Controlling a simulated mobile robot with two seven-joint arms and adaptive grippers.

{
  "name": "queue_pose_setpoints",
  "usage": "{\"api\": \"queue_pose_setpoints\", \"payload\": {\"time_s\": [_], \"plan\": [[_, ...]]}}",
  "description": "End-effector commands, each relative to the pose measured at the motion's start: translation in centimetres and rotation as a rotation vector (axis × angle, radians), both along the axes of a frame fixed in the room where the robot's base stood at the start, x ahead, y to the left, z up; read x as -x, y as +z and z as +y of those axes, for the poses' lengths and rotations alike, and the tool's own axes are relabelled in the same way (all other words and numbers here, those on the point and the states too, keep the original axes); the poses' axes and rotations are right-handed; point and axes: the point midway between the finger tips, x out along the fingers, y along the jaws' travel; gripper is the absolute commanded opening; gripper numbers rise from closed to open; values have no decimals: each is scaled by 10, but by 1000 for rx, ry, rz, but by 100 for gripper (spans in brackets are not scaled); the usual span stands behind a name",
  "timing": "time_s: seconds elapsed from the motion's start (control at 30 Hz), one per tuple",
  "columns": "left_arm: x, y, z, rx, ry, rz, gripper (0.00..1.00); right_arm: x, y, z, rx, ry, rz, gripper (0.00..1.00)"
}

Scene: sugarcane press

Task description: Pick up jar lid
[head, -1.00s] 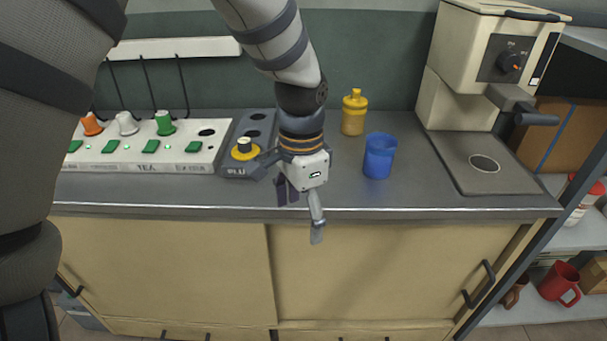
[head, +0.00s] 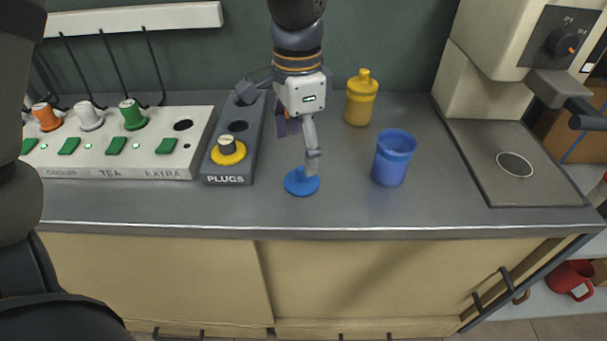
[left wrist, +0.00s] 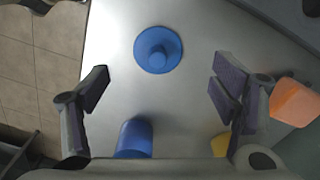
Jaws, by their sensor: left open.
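The jar lid is a flat blue disc with a round knob (head: 301,183), lying knob up on the metal counter. In the left wrist view the lid (left wrist: 158,50) is in the upper middle, ahead of the fingers. My left gripper (head: 298,146) points down, open and empty, just above and behind the lid, apart from it. Its spread fingers (left wrist: 162,88) show in the left wrist view with bare counter between them. The open blue jar (head: 393,160) stands upright to the right of the lid. My right gripper is not in view.
A yellow bottle (head: 361,100) stands behind the jar. The grey plugs panel (head: 226,176) and white switch panel (head: 115,160) lie left of the lid. A cream machine (head: 497,62) stands at the right. The counter's front edge (head: 320,232) is close in front of the lid.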

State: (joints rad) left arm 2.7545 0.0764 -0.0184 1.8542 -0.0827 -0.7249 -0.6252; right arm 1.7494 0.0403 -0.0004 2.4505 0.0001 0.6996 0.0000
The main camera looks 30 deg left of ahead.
Motion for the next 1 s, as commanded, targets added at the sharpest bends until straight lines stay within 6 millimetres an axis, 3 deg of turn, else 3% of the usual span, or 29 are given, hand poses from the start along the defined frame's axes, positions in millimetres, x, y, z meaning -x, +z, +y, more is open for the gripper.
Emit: {"api": "queue_pose_setpoints", "payload": {"time_s": [0.33, 0.6, 0.8, 1.0], "plan": [[1, -57, -7, 0, -1, 4, 80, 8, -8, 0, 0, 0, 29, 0], [0, -61, -7, 1, -1, -4, 80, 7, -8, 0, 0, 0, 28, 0], [0, -61, -7, 1, -1, -4, 39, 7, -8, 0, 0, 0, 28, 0], [0, -61, -7, 0, -1, -4, 38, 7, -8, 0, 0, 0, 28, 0]]}}
